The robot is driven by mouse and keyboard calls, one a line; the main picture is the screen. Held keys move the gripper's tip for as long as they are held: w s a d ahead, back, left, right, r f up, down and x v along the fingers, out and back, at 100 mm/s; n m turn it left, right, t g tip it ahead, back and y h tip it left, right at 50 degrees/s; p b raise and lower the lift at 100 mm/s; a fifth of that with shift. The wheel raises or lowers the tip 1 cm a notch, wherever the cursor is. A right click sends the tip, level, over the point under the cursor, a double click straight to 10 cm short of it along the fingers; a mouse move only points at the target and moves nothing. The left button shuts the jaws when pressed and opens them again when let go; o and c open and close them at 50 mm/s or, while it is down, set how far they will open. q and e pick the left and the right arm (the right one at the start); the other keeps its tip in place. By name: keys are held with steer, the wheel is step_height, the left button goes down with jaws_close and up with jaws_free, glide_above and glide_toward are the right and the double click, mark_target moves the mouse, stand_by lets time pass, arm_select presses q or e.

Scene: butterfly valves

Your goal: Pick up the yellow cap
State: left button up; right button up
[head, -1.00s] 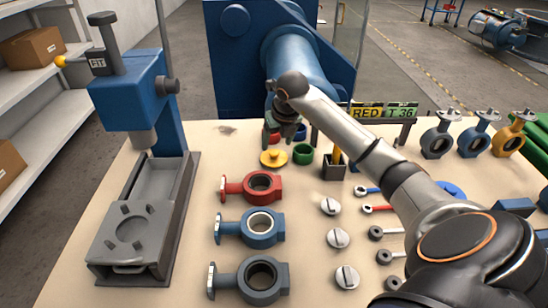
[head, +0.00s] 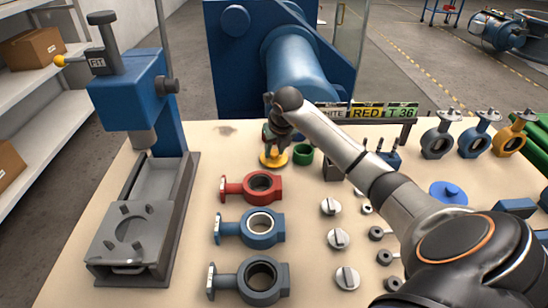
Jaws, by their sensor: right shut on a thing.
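The yellow cap (head: 273,159) lies on the beige table near its back, a round piece with a raised middle. My right gripper (head: 274,144) reaches down onto it from above and is shut on the cap's raised middle. The gripper hides part of the cap's top. The cap appears to be at table level; I cannot tell whether it is clear of the surface. My left gripper is not in the head view.
A green ring (head: 303,155) stands close to the right of the cap. Red, blue and grey valve bodies (head: 262,182) line up in front. A blue press (head: 135,100) stands at the left. A sign rack (head: 375,113) is behind my right arm.

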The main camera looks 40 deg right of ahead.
jaws_close()
stand_by(0.3)
